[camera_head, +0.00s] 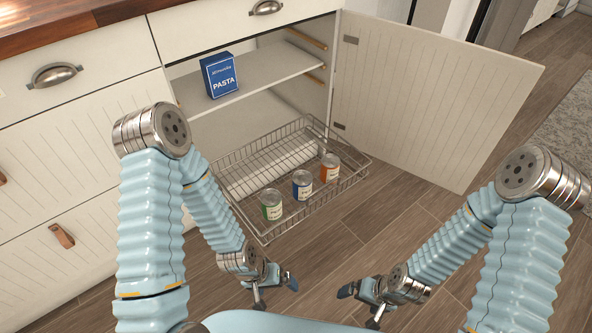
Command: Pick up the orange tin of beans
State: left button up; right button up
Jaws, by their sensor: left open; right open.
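The orange tin of beans (330,168) stands upright in a pulled-out wire basket (262,226), toward the basket's right end. A blue tin (302,185) and a green tin (271,205) stand to its left in the same row. My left gripper (276,293) is open and empty, in front of the basket and below the green tin in the picture. My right gripper (357,306) is open and empty, in front of the basket and farther right. Both are well apart from the orange tin.
The basket extends from an open cabinet. The cabinet door (430,105) stands open on the right. A blue pasta box (219,76) stands on the shelf (262,76) above the basket. Closed drawers line the left. The wooden floor (385,215) right of the basket is clear.

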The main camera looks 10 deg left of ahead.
aim_at(331, 163)
jog(key=i+l, duration=0.1)
jog(key=l, duration=0.25)
jog(key=i+l+u, duration=0.15)
jog(key=l, duration=0.2)
jog(key=i+l, duration=0.1)
jog(key=l, duration=0.25)
jog(key=i+l+u, duration=0.1)
jog(key=l, duration=0.25)
jog(key=i+l+u, duration=0.1)
jog(key=l, duration=0.25)
jog(key=i+l+u, duration=0.1)
jog(key=i+l, duration=0.15)
jog(key=l, duration=0.15)
jog(key=i+l+u, duration=0.1)
jog(key=l, duration=0.3)
jog(key=i, duration=0.05)
